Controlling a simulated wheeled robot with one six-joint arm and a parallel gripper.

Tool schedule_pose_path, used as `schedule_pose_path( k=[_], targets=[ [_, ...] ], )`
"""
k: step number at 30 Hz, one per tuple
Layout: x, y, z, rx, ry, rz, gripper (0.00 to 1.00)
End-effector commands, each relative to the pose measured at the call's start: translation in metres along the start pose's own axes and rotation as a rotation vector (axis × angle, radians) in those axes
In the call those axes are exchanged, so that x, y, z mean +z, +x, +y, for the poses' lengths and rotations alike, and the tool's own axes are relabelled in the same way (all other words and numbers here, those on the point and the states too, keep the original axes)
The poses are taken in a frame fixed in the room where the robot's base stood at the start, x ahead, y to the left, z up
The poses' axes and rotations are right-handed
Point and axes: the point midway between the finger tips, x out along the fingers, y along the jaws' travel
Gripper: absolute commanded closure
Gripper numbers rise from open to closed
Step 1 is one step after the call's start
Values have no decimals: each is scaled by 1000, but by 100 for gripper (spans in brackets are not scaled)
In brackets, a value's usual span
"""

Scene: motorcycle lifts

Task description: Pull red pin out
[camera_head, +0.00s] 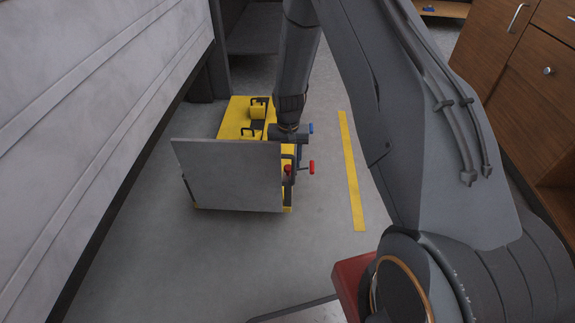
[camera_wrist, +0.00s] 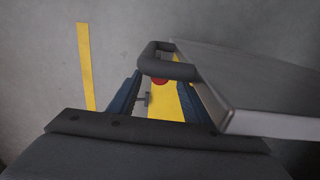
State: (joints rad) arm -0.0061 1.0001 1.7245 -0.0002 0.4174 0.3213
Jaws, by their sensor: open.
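A red pin (camera_head: 308,168) with a grey shaft sticks out of the right side of the yellow lift (camera_head: 232,118). A second red knob (camera_head: 288,169) shows just left of it, partly hidden by my gripper. My gripper (camera_head: 297,155) points down beside the lift's right side, close above the red parts. In the wrist view my gripper (camera_wrist: 160,100) is open, with a dark blue finger on each side. A red piece (camera_wrist: 160,82) shows beyond the fingers, partly covered by a dark handle. I cannot tell which red part it is. Nothing appears held.
A grey upright plate (camera_head: 228,175) stands at the lift's front. Black handles (camera_head: 248,132) stand on the lift. A large grey panel is at left, wooden cabinets (camera_head: 530,90) at right. Floor around the yellow line (camera_head: 352,175) is clear.

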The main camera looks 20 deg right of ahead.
Motion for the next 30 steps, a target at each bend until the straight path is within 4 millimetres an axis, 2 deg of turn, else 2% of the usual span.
schedule_pose_path(
  k=[1, 5, 14, 22, 30],
  targets=[
    [0, 7, 0, 0, 0, -1, 55],
    [0, 15, 0, 0, -1, 1, 55],
    [0, 17, 0, 0, -1, 1, 55],
    [0, 17, 0, 0, -1, 1, 99],
    [0, 11, 0, 0, -1, 1, 100]
  ],
)
